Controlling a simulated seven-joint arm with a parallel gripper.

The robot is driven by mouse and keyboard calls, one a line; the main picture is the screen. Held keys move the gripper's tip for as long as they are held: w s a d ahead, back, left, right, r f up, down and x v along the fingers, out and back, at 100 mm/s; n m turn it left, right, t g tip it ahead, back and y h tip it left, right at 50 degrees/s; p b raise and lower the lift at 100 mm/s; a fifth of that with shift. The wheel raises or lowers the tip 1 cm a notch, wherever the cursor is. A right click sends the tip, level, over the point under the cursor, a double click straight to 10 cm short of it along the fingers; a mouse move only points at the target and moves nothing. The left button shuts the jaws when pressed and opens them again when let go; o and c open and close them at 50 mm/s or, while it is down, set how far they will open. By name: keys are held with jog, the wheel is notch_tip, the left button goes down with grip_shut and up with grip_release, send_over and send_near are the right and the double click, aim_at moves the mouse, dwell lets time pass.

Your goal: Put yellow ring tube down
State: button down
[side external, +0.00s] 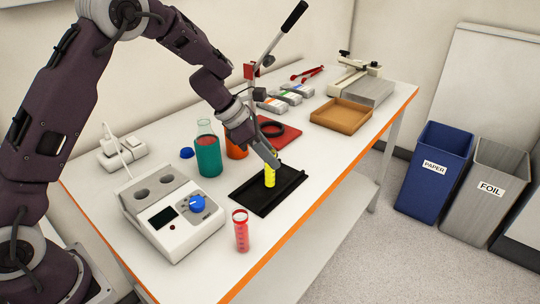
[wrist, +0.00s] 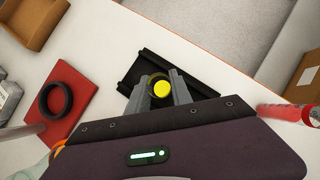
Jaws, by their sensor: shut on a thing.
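The yellow ring tube (side external: 270,176) is upright, over the black tray (side external: 258,203), in the side view. I cannot tell whether its base touches the tray. My gripper (side external: 274,161) is shut on the upper part of the tube, coming down from the upper left. In the wrist view the tube's round yellow top (wrist: 161,89) shows between the two grey fingers of my gripper (wrist: 160,88), with the black tray (wrist: 135,68) behind. The lower tube is hidden there.
A red-capped tube (side external: 241,232) stands in front of the tray, near the table edge. A device with a blue knob (side external: 172,215) is to the left. A green bottle (side external: 208,157), an orange bottle (side external: 236,151) and a red pad (side external: 283,137) stand behind. An empty brown tray (side external: 341,115) lies further right.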

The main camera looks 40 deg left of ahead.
jog(key=c, duration=1.1)
grip_release()
jog(key=shift+f, duration=0.1)
jog(key=shift+c, duration=0.2)
jog(key=shift+r, duration=0.2)
jog(key=v, duration=1.2)
